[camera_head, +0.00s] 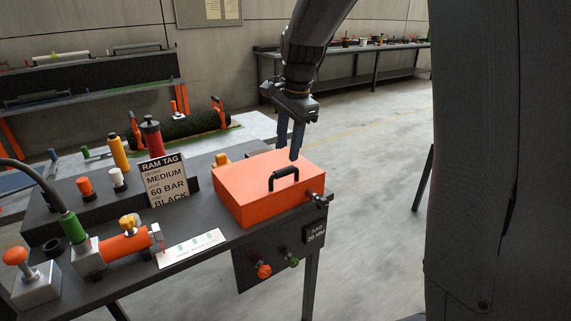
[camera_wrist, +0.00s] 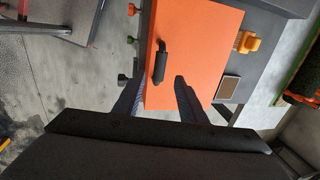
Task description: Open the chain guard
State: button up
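The chain guard appears to be the orange box-like cover (camera_head: 252,205) at the right end of the dark bench. It is closed, with a black bar handle (camera_head: 284,178) on its top. In the wrist view the orange cover (camera_wrist: 205,40) lies below the gripper, and the handle (camera_wrist: 160,62) shows ahead of and between the fingers. My gripper (camera_head: 290,155) points down above the cover's far right part, with its fingers apart and nothing between them. The fingertips (camera_wrist: 156,90) look clear of the handle. A dark latch-like fitting (camera_head: 320,199) sits at the cover's right side.
A red knob (camera_head: 264,271) and a green knob (camera_head: 292,261) stick out from the front panel. Open floor lies to the right.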

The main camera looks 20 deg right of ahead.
aim_at(285, 169)
jog(key=f, duration=0.3)
jog(key=w+f+p, duration=0.1)
jog(key=f, duration=0.3)
jog(key=shift+w+a+f, duration=0.15)
jog(key=shift+w+a, duration=0.05)
grip_shut()
